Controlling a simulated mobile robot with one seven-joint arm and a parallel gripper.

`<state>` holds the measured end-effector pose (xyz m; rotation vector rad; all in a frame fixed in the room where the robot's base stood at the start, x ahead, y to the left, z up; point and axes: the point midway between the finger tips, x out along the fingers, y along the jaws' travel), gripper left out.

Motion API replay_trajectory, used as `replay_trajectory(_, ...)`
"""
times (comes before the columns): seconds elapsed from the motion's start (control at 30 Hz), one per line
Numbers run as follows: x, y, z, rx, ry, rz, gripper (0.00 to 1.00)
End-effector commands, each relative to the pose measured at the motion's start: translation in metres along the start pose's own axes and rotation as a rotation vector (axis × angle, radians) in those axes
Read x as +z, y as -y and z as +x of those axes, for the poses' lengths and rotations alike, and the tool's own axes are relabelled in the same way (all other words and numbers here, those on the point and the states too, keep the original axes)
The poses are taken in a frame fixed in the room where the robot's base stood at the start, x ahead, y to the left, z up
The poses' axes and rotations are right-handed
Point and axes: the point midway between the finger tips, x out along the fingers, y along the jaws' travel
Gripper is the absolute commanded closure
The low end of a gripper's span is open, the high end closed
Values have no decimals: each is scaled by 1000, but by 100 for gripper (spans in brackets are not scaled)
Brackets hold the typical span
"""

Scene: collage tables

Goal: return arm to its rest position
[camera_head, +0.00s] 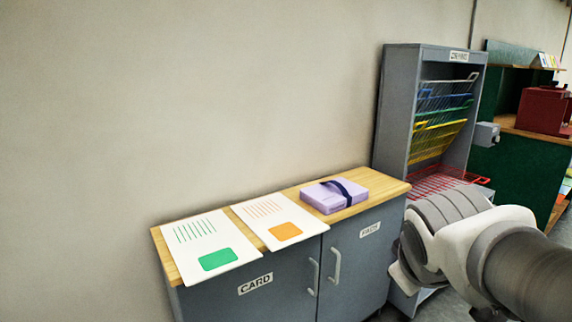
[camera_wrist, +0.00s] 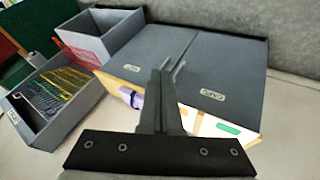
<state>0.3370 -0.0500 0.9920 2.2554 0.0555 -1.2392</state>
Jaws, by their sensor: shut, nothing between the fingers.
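My gripper (camera_wrist: 166,78) is shut and empty in the wrist view, its two dark fingers close together. My arm (camera_head: 465,240) reaches in from the right edge of the head view; its gripper does not show there. In the wrist view, the fingers stand in front of the grey cabinet (camera_wrist: 215,65), which appears upside down, and hide part of its front and top. Nothing is seen touching the fingers.
The cabinet's wooden top (camera_head: 300,192) holds two printed sheets (camera_head: 205,243) and a lilac box (camera_head: 335,195) with a dark strap. A grey drying rack (camera_head: 395,110) with coloured wire shelves stands right of it, partly behind my arm. A green unit (camera_head: 515,165) stands farther right.

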Motion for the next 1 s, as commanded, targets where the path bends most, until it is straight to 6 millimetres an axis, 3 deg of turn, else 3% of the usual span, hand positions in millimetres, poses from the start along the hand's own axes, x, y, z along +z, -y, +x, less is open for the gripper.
replay_trajectory(0.1,29,35,-19,-105,21,236,100)
replay_trajectory(0.27,58,83,-40,-253,67,503,100)
replay_trajectory(1.0,-20,-1,-185,-256,73,509,100)
